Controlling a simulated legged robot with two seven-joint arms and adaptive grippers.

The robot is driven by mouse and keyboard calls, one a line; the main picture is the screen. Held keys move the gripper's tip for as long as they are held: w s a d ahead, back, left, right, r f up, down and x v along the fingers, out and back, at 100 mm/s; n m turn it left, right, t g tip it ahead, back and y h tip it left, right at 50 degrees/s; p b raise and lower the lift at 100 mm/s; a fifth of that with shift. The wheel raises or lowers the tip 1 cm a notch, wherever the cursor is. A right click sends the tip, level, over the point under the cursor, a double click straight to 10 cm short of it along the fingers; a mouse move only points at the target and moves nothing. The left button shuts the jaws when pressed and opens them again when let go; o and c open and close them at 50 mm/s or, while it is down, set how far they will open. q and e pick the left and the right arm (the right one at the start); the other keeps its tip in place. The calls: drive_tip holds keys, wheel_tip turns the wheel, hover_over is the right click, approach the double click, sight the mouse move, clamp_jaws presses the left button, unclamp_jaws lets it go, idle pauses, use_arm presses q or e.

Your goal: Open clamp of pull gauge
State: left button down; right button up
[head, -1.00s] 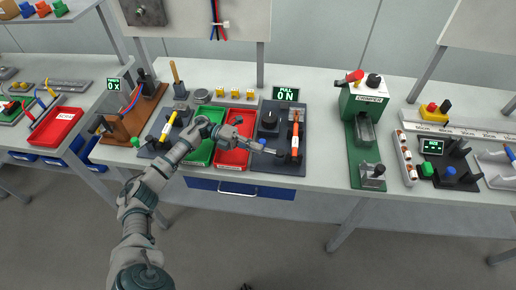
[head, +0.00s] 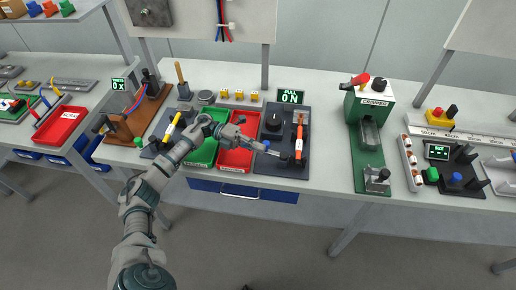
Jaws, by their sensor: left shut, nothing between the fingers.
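The pull gauge is a dark base plate (head: 268,169) with a black round knob (head: 273,121) and an orange-handled piece (head: 299,145) standing along its right side. Its display (head: 291,96) behind reads PULL 0 N. My left gripper (head: 279,154) reaches in from the left over the red tray and is shut and empty. Its tip is over the front part of the plate, just left of the orange piece's lower end. I cannot tell whether it touches the gauge. A small blue part shows beside the tip. My right gripper is not in view.
A green tray (head: 203,152) and a red tray (head: 235,158) lie left of the gauge, partly under my left arm. A green crimper stand (head: 370,146) is to the right, with clear table between. Several yellow pieces stand behind the trays.

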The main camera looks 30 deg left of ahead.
use_arm(q)
wheel_tip(320, 180, up, 9)
drive_tip(key=shift+r, duration=0.2)
drive_tip(key=shift+w+a+f, duration=0.1)
idle(0.4)
